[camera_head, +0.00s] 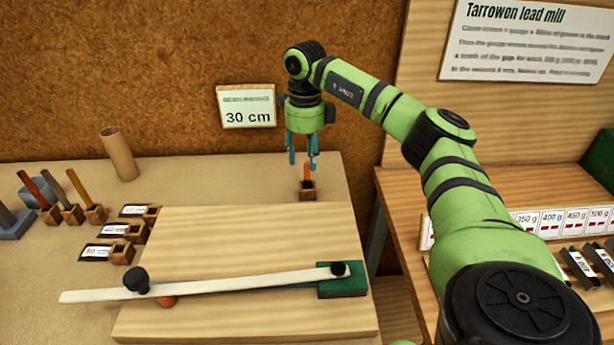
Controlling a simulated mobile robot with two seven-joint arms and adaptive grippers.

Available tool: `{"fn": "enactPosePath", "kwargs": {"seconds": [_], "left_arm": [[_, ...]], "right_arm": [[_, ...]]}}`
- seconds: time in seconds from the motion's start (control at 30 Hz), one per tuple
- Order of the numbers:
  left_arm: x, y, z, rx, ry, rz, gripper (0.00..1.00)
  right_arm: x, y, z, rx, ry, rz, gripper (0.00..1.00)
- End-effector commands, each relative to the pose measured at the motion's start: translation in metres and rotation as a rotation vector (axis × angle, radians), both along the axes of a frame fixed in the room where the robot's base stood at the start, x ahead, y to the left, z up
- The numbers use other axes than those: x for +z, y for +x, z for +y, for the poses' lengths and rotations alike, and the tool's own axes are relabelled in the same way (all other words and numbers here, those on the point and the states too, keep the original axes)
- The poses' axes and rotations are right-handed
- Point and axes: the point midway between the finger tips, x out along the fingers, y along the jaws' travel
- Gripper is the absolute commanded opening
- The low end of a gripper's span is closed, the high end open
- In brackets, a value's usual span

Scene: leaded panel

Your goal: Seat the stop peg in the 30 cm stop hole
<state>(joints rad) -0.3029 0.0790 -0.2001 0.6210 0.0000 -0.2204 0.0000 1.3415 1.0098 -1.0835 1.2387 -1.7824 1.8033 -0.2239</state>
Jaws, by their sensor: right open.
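My right gripper (302,160) is open and points down over the back right of the bench. Just below its fingers, an orange peg (307,173) stands upright in a small wooden block (307,190). Whether the fingers are level with the peg's top is hard to tell. Three small wooden blocks with dark openings and labels stand at the board's left edge: back (151,214), middle (135,232) and front (122,252). Their labels are too small to read, so I cannot tell which is the 30 cm hole. My left gripper is not in view.
A wall card (248,117) reads 30 cm. A pale bar (230,287) with black knobs lies across the wooden board (240,235), its right end on a green block (345,286). An orange round piece (168,301) shows under it. Coloured sticks (78,187) and a tube (119,153) stand at left.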

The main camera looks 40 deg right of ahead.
Motion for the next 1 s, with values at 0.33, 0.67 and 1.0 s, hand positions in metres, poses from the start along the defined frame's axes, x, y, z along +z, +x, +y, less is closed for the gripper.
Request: {"fn": "enactPosePath", "kwargs": {"seconds": [0.33, 0.67, 1.0], "left_arm": [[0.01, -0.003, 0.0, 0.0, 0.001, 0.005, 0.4], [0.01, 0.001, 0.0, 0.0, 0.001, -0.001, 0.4], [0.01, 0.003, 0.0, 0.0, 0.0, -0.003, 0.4]], "right_arm": [[-0.039, -0.004, -0.004, 0.0, -0.001, 0.002, 0.45], [-0.039, -0.004, -0.004, 0.0, 0.0, 0.001, 0.0], [-0.038, -0.004, -0.003, 0.0, 0.0, 0.0, 0.0]]}}
